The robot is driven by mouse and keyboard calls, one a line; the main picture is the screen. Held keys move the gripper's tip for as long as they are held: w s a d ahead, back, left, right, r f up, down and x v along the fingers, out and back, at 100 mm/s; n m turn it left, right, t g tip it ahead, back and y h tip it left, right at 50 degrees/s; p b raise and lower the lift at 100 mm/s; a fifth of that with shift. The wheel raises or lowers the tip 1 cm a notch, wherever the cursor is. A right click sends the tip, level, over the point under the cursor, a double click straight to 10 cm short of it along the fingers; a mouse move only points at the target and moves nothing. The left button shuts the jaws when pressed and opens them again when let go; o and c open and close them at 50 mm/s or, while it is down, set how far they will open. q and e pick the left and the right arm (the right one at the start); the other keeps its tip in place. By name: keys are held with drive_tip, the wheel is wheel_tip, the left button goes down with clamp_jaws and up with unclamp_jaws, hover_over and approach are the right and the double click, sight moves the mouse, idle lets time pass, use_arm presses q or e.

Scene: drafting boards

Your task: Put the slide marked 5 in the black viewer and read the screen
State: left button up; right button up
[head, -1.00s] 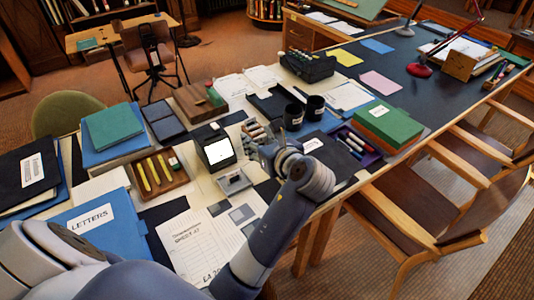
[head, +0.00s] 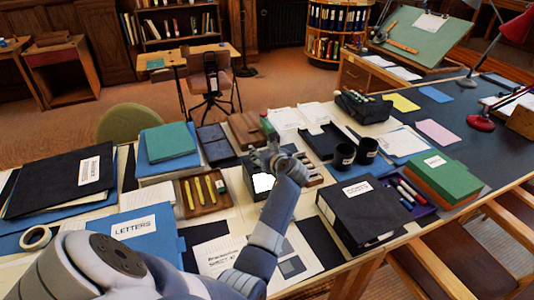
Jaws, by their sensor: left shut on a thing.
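The black viewer (head: 250,170) stands on the table in the middle of the head view. Its white lit screen (head: 262,183) faces me, partly covered by my left arm. I cannot read any mark on it. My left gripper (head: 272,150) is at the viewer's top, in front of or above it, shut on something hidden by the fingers. A grey and dark square piece (head: 292,266) lies on a white sheet near the front edge. No slide marked 5 can be made out. My right gripper is not in view.
A wooden tray (head: 190,206) with yellow sticks is left of the viewer. A black box file (head: 365,213) stands to its right. A blue LETTERS folder (head: 155,232) and tape roll (head: 36,238) lie at front left.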

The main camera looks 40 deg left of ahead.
use_arm(q)
drive_tip(key=shift+f+b, duration=0.9)
drive_tip(key=shift+b, duration=0.3)
drive_tip(key=shift+f, duration=0.85)
drive_tip(key=o, duration=0.8)
drive_tip(key=shift+c, duration=0.2)
drive_tip(key=shift+s+d, duration=0.1)
drive_tip(key=shift+d, duration=0.1)
drive_tip(key=v, duration=1.1)
drive_tip(key=shift+s+d+r, duration=0.15)
drive_tip(key=shift+s+d, duration=0.05)
drive_tip(key=shift+s, duration=0.05)
drive_tip(key=shift+d, duration=0.1)
